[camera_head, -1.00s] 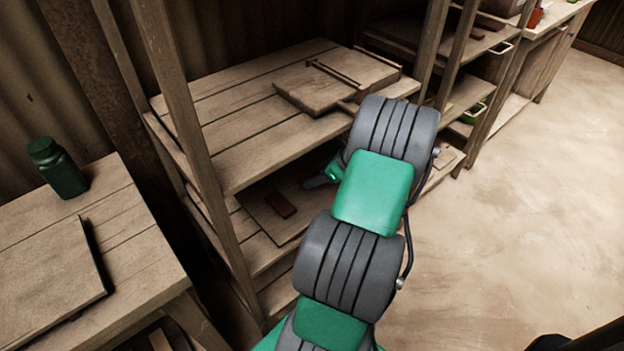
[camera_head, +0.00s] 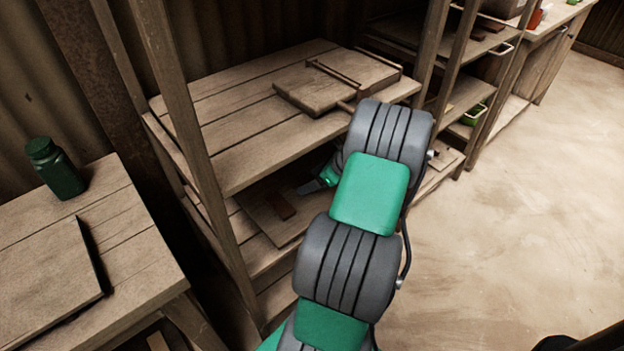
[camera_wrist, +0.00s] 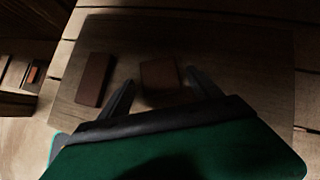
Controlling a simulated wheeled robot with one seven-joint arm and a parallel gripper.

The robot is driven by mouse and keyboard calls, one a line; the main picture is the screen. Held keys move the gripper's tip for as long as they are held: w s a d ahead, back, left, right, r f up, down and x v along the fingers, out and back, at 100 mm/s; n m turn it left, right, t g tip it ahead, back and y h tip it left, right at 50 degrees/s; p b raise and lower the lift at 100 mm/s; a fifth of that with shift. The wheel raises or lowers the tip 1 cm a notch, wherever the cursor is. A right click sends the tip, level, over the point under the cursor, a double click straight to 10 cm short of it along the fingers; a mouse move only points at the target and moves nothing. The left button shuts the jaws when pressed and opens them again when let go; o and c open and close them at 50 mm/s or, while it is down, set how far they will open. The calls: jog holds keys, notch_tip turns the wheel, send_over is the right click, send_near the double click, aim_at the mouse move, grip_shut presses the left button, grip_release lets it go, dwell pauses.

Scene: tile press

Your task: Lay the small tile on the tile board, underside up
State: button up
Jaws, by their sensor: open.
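Two reddish-brown tiles lie on a flat wooden board in the wrist view (camera_wrist: 225,40). One tile (camera_wrist: 93,80) is left of my gripper. The other tile (camera_wrist: 160,74) lies ahead between my fingertips, with its near part in shadow. I cannot tell which face of either is up. My gripper (camera_wrist: 161,78) is open and empty, apart from the left tile. In the head view, my gripper (camera_head: 310,186) is inside the lower shelf, over the board (camera_head: 262,222). One tile (camera_head: 281,206) shows there; my arm hides the rest.
The upper shelf (camera_head: 240,150) is close above my gripper and carries a thick wooden board with rods (camera_head: 335,85). A shelf post (camera_head: 190,130) stands at left. A table with a green bottle (camera_head: 55,168) and a flat panel (camera_head: 45,270) is farther left. The floor at right is clear.

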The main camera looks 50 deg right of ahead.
jog(key=p+v, duration=0.2)
jog(key=v, duration=0.5)
jog(key=shift+r, duration=0.1)
jog(key=shift+s+r, duration=0.2)
jog(key=shift+s+d, duration=0.1)
